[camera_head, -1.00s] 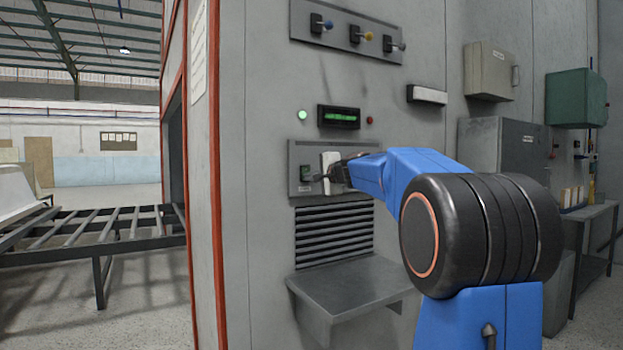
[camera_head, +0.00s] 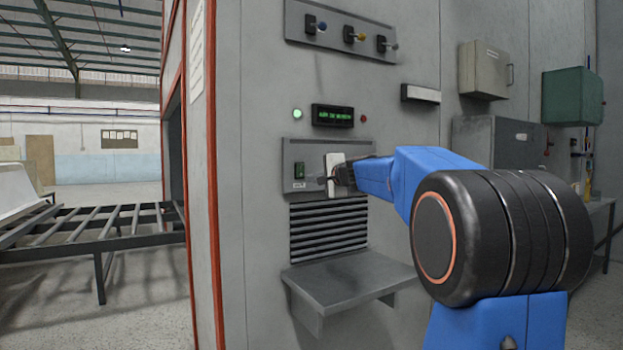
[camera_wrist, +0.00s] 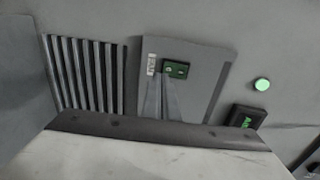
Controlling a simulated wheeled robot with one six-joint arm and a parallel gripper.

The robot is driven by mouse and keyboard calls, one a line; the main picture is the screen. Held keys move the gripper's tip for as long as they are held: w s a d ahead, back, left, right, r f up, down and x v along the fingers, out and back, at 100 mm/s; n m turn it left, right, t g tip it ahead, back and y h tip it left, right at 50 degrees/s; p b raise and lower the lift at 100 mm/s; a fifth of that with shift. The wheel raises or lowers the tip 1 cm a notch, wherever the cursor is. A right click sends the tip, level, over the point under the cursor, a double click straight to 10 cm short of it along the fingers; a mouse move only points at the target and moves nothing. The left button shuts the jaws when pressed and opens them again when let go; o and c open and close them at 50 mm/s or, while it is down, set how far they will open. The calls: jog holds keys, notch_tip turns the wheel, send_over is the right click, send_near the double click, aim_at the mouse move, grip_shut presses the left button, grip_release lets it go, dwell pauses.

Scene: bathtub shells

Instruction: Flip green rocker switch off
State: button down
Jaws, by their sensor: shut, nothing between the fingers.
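The green rocker switch (camera_head: 300,170) sits on the left part of a grey panel (camera_head: 313,149), with a small pale label below it. In the wrist view the green switch (camera_wrist: 176,69) shows near the top middle, with the label beside it. My gripper (camera_head: 322,181) is shut and empty, just right of and slightly below the switch in the head view. In the wrist view its closed fingertips (camera_wrist: 168,78) reach up to the switch's lower edge. I cannot tell whether they touch it. The rocker's exact tilt is too small to read.
A lit display (camera_head: 333,116) sits above the panel between a glowing green lamp (camera_head: 297,114) and a red lamp (camera_head: 364,119). Three lever switches (camera_head: 350,35) are higher up. A louvred vent (camera_head: 328,229) and a shelf (camera_head: 345,289) are below.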

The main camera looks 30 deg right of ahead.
jog(key=s+f, duration=0.1)
jog(key=s, duration=0.6)
jog(key=shift+s, duration=0.25)
jog(key=shift+d, duration=0.1)
jog(key=s+a+f+n+g+y, duration=0.3)
jog(key=s+a+f+n+g, duration=0.45)
jog(key=s+a+f, duration=1.1)
jog(key=s+a+f+n+g+h, duration=0.1)
jog(key=s+f+n, duration=0.4)
jog(key=s+f, duration=0.5)
jog(key=s+a+f+n+g+h, duration=0.2)
jog(key=s+f+n, duration=0.3)
jog(key=s+f, duration=0.5)
jog(key=s+g, duration=0.1)
jog(key=s, duration=0.3)
jog(key=shift+f+h, duration=0.25)
jog(key=shift+h, duration=0.05)
jog(key=shift+s, duration=0.1)
